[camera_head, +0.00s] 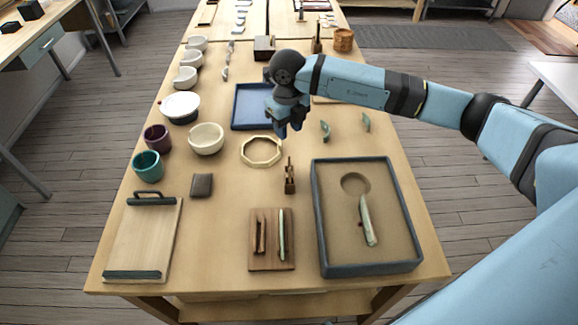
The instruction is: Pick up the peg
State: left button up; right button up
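A small brown wooden piece with a thin upright peg (289,174) stands near the middle of the table (220,245); I take this as the peg, though its details are small. My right gripper (288,130) points down above the table, beyond the peg and near the blue tray's right edge. Its fingers are dark and small here, and I cannot tell whether they are apart. Nothing is clearly seen in it. My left gripper is not in view.
A pale octagonal ring (261,151) lies left of the peg. A slotted wooden board (256,262) and a dark-rimmed sand tray (318,220) are nearer. A blue tray (243,108) lies behind. Cups and bowls (206,139) line the left side.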

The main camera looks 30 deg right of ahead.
aim_at(289, 156)
notch_tip(289, 156, down, 8)
jog(key=shift+r, duration=0.15)
jog(key=shift+s+f+p, duration=0.2)
jog(key=shift+f+p, duration=0.5)
jog(key=shift+f, duration=1.9)
grip_shut()
